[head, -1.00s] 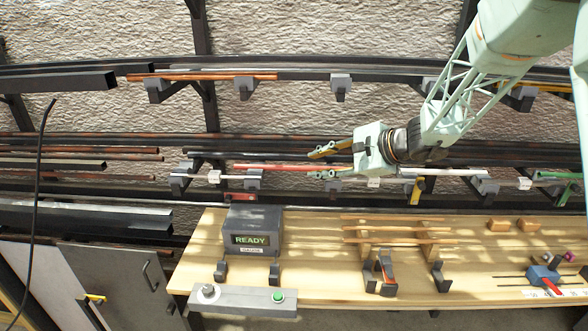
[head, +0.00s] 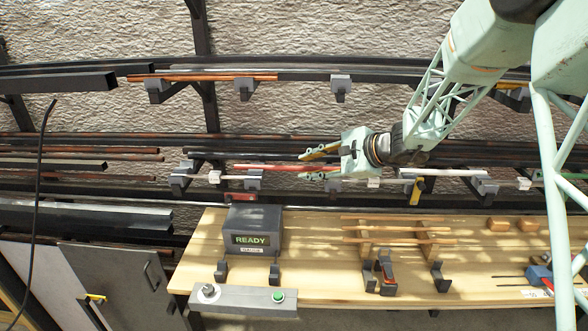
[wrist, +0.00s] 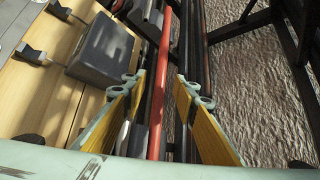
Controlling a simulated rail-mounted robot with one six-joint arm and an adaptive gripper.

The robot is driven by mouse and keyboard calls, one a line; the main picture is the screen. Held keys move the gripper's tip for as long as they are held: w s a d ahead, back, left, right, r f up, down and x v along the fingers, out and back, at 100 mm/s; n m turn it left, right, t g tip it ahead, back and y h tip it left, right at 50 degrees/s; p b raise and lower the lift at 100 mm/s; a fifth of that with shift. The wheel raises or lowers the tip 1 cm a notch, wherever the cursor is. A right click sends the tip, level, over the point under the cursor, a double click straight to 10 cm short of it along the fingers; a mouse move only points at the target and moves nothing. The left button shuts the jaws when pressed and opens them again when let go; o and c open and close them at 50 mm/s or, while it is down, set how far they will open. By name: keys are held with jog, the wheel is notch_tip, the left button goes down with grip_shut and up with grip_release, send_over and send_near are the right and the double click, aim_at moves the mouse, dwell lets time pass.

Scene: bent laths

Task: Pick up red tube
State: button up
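The red tube (head: 270,167) lies level on grey holders along the wall rack, behind the workbench. In the wrist view the red tube (wrist: 160,82) runs between my gripper's two yellow-padded fingers, with a visible gap on each side. My gripper (head: 318,163) is open at the tube's right part in the head view, and it also shows open in the wrist view (wrist: 158,86). Its fingers point left, one above and one below the tube's line. I cannot tell whether the tube is at the depth of the fingers.
A grey box marked READY (head: 253,230) stands on the wooden workbench (head: 330,262). Black rack bars and grey holders (head: 253,180) lie close around the tube. A white tube (head: 448,172) lies to the right. Wooden strips (head: 395,229) rest on stands on the bench.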

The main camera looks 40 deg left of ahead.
aim_at(297, 167)
jog(key=shift+x, duration=1.65)
jog(key=shift+c, duration=0.4)
jog(key=c, duration=0.8)
grip_shut()
jog(key=shift+r, duration=0.15)
jog(key=s+d+r+b, duration=0.1)
jog(key=s+d+r, duration=0.1)
jog(key=s+d, duration=0.2)
jog(key=s+d+r+b, duration=0.1)
jog(key=s+d+r, duration=0.1)
jog(key=d, duration=0.8)
jog(key=shift+s+r, duration=0.4)
jog(key=shift+s, duration=0.5)
